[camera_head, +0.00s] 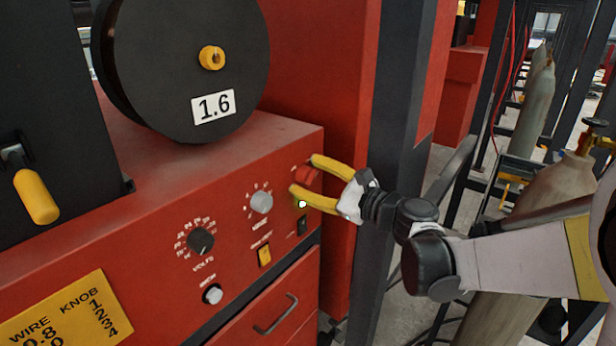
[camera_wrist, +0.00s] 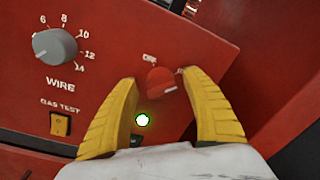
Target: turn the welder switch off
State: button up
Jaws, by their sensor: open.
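The welder switch is a red rotary knob (camera_wrist: 160,80) on the red welder panel (camera_head: 150,230). In the wrist view its white mark points to the lower right, away from the "OFF" label at its upper left. The knob also shows in the head view (camera_head: 306,176). My gripper (camera_head: 303,175) has yellow fingers. It is open, with one finger on each side of the knob; I cannot tell whether either finger touches it. A lit white-green lamp (camera_wrist: 142,120) sits just below the knob.
A grey WIRE knob (camera_head: 261,202), a black VOLTS knob (camera_head: 200,241) and a yellow gas test switch (camera_head: 264,255) are on the same panel. A black wire spool (camera_head: 160,60) stands on top. A dark post (camera_head: 395,120) and gas cylinders (camera_head: 560,180) stand to the right.

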jog(key=shift+w, duration=0.1)
jog(key=c, duration=1.2)
jog(key=shift+n, duration=0.3)
jog(key=n+b, duration=0.1)
jog(key=n, duration=0.2)
jog(key=shift+f+n+b, duration=0.1)
jog(key=shift+n+b, duration=0.2)
jog(key=shift+b, duration=0.05)
jog(key=n+b, duration=0.1)
jog(key=n, duration=0.3)
jog(key=shift+n+y, duration=0.3)
jog(key=shift+n, duration=0.1)
jog(key=n+b, duration=0.1)
jog(key=n, duration=0.3)
jog(key=shift+n+y, duration=0.3)
jog(key=shift+n, duration=0.1)
jog(key=shift+n+b, duration=0.45)
jog(key=shift+n, duration=1.95)
